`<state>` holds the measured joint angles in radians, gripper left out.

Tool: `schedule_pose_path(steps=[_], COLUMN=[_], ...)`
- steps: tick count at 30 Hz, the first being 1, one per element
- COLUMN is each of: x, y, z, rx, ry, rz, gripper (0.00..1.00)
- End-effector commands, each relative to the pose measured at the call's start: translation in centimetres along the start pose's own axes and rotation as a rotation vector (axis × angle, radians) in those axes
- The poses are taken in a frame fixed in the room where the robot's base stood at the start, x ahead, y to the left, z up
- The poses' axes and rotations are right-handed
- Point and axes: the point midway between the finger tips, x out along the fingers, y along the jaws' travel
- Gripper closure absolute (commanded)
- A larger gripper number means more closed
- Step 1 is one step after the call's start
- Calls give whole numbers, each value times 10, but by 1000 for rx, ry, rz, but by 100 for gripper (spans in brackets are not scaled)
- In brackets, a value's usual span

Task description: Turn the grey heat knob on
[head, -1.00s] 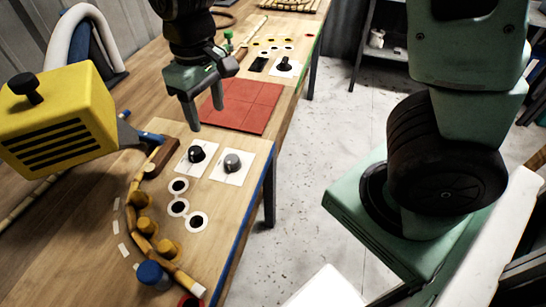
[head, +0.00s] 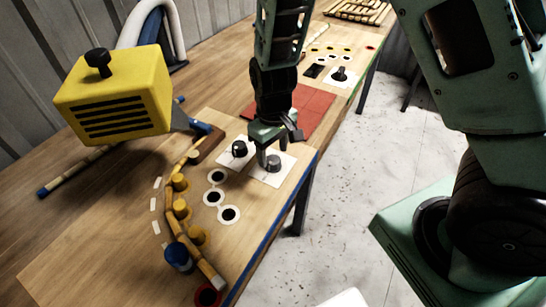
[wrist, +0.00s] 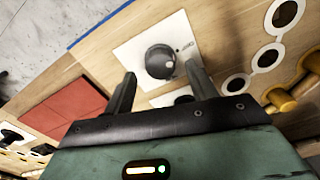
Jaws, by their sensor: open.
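The grey heat knob (head: 273,164) sits on a white plate (head: 281,178) near the right edge of the wooden bench. In the wrist view the grey knob (wrist: 160,62) shows whole, with a pale mark on its right side and small lettering beside it, too small to read. My gripper (head: 265,152) is low over the bench at this knob. In the wrist view its two fingers (wrist: 161,72) are spread, pointing towards the knob, one to each side in the picture. The knob looks beyond the fingertips; I see no contact.
A black knob (head: 239,149) on its own white plate stands close left of my gripper. White rings with black centres (head: 214,197) and yellow pegs along a curved cane (head: 181,207) lie nearer. A yellow heater box (head: 115,95) stands left. A red mat (head: 312,110) lies behind.

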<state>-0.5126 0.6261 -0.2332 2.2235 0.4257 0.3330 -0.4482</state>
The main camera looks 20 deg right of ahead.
Motion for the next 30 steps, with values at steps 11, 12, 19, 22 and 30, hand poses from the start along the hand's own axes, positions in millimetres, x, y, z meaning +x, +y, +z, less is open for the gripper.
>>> schedule_pose_path(steps=[11, 12, 19, 22, 30], x=[29, 29, 29, 29, 29], y=[0, 0, 0, 0, 0], z=[0, 0, 0, 0, 0], rx=[0, 0, 0, -1, 10], ry=[0, 0, 0, 0, 0], rz=[-1, -1, -1, -1, -1], gripper=[43, 43, 57, 85, 88])
